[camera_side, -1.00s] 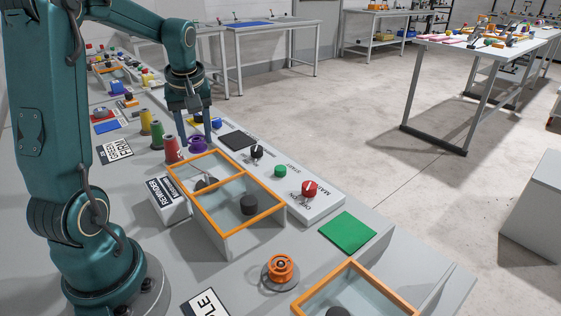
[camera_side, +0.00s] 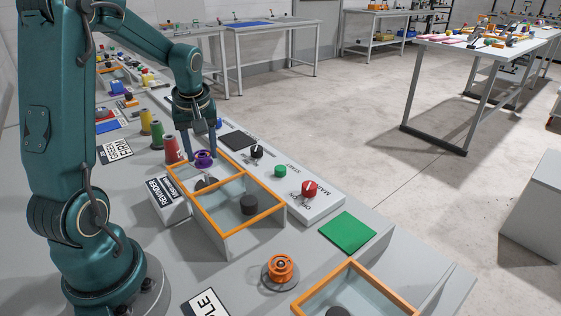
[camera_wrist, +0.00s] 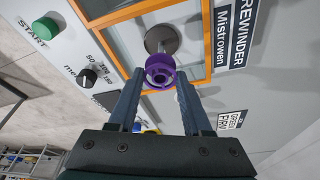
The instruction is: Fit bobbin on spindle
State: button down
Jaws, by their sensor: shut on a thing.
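My gripper (camera_side: 201,155) is shut on a purple bobbin (camera_side: 204,160). The wrist view shows the bobbin (camera_wrist: 160,71) between my fingertips. In the side view it is at the far left corner of the orange-framed rewinder box (camera_side: 236,216), and looks raised above the bench. A dark round part with a pale pin, the spindle (camera_wrist: 161,39), is inside the box just beyond the bobbin in the wrist view. The bobbin appears apart from it. In the side view the spindle is only partly visible below the bobbin. A second dark cylinder (camera_side: 249,204) sits in the nearer compartment.
A control panel with a red knob (camera_side: 309,189) and green button (camera_side: 280,171) lies right of the box. Thread cones, including a red one (camera_side: 172,150), stand to its left. An orange bobbin (camera_side: 281,267) sits on a round base in front, near another orange-framed box (camera_side: 357,288).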

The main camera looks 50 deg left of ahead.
aim_at(204, 166)
jog(key=shift+f, duration=0.85)
jog(key=shift+f, duration=2.05)
dwell(0.6)
jog(key=shift+c, duration=1.3)
grip_release()
jog(key=shift+v, duration=2.6)
